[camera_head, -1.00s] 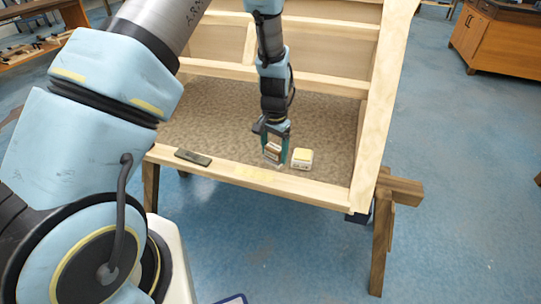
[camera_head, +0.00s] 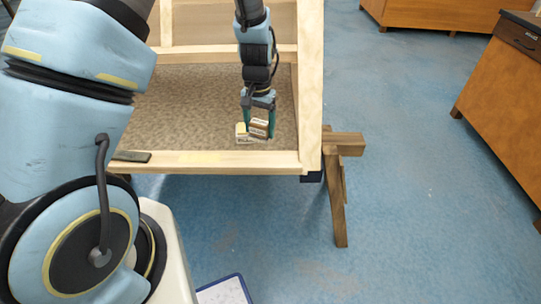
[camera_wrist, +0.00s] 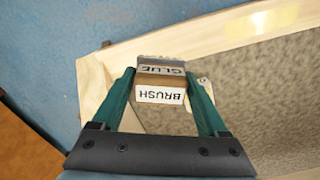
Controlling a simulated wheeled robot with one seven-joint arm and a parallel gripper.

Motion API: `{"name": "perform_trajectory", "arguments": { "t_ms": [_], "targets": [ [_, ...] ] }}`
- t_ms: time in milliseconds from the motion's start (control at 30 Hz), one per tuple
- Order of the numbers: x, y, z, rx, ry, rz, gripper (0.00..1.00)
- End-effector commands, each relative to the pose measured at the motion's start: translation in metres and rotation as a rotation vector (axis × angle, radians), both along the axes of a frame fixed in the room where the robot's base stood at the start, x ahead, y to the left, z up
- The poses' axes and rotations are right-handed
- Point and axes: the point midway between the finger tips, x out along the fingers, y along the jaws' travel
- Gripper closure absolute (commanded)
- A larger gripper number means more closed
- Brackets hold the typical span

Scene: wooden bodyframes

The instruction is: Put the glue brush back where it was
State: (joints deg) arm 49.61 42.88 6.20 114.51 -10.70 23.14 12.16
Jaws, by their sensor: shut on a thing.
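My gripper (camera_head: 259,122) is shut on the glue brush (camera_head: 260,129), a small brown block with a pale label. In the wrist view the glue brush (camera_wrist: 160,82) sits between the green fingers, and its labels read GLUE and BRUSH. In the head view it is by the front right corner of the wooden bodyframe (camera_head: 225,160), over the patterned panel (camera_head: 190,110). I cannot tell whether it touches the panel.
A yellow and white box (camera_head: 241,133) stands just left of the brush, partly hidden. A dark flat block (camera_head: 131,156) lies at the front rail's left. A wooden trestle (camera_head: 338,185) supports the frame's right end. Blue floor is open to the right.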

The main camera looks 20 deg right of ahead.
Motion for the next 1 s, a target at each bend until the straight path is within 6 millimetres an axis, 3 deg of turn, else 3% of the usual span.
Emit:
{"name": "perform_trajectory", "arguments": {
  "t_ms": [200,600,1000],
  "targets": [
    [-0.001,0.001,-0.034,0.003,0.003,-0.001,0.76],
    [0.000,0.001,-0.078,0.002,0.002,-0.002,0.76],
    [0.000,0.000,-0.086,0.000,0.000,-0.002,0.76]
  ]
}}
